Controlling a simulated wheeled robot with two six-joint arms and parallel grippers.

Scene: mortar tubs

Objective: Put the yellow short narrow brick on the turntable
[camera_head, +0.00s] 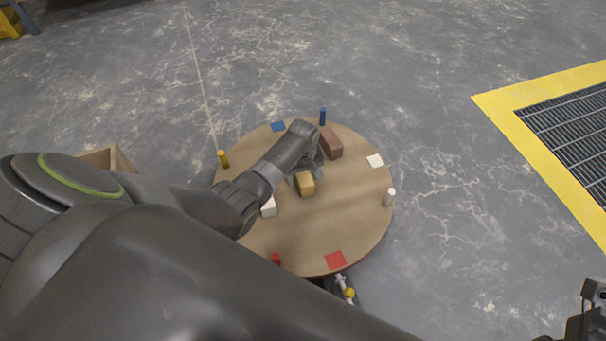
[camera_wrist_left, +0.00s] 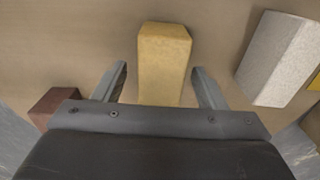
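The yellow brick (camera_head: 304,184) is on the round wooden turntable (camera_head: 340,225), near its middle. It also shows in the left wrist view (camera_wrist_left: 163,50). My left gripper (camera_head: 304,173) is over the turntable at the brick. In the left wrist view its two fingers (camera_wrist_left: 160,78) stand apart, one on each side of the brick, with a gap visible at both sides. The left arm hides part of the turntable's left side. Dark parts at the lower right corner of the head view look like my right gripper (camera_head: 592,300); its fingers cannot be made out.
A brown brick (camera_head: 331,145) and a white-grey brick (camera_head: 269,207) are also on the turntable. Blue (camera_head: 323,116), yellow (camera_head: 223,159), white (camera_head: 389,197) and red (camera_head: 276,259) pegs stand near its rim. A wooden box (camera_head: 118,160) is at left. A yellow-framed floor grate (camera_head: 500,105) is at right.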

